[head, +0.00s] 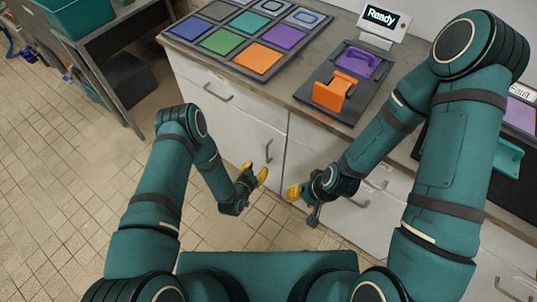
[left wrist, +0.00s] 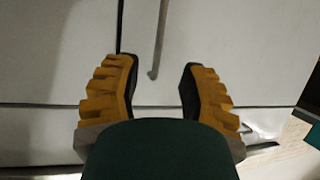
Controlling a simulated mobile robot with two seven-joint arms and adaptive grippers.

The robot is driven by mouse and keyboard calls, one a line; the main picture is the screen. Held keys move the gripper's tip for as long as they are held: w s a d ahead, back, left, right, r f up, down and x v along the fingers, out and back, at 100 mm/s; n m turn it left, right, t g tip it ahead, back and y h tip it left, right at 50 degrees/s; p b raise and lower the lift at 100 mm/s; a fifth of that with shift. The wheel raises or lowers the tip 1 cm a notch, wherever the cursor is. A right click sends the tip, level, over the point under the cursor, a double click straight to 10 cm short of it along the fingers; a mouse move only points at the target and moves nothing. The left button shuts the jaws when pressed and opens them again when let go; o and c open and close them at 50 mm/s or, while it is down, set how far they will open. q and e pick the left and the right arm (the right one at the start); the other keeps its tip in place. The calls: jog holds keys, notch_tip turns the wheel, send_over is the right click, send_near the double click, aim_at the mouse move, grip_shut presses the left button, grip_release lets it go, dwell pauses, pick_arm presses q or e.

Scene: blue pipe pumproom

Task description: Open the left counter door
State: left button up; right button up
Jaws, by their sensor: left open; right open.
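The left counter door (head: 228,128) is a white panel on the counter front, and it looks shut in the head view. Its upright bar handle (head: 269,150) is near the door's right edge. My left gripper (head: 256,171) is just below and in front of this handle. In the left wrist view, the yellow-padded fingers of my left gripper (left wrist: 160,90) are spread wide, with the handle (left wrist: 159,45) beyond the gap between them and nothing gripped. My right gripper (head: 301,190) is open and empty in front of the neighbouring cabinet front, right of the left gripper.
A drawer handle (head: 217,93) is above the door. The tiled floor (head: 60,190) at left is clear.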

aim_at(267, 155)
pick_arm(q)
jog(key=b+x, duration=0.2)
jog(key=x, duration=0.7)
jog(key=shift+w+d+f, duration=0.1)
jog(key=shift+w+f, duration=0.05)
jog(key=shift+f, duration=0.05)
jog(key=shift+w+d+f+b, duration=0.2)
jog(key=shift+w+d+b, duration=0.15)
jog(key=shift+w, duration=0.25)
jog(key=shift+o, duration=0.2)
jog(key=shift+a, duration=0.1)
grip_shut()
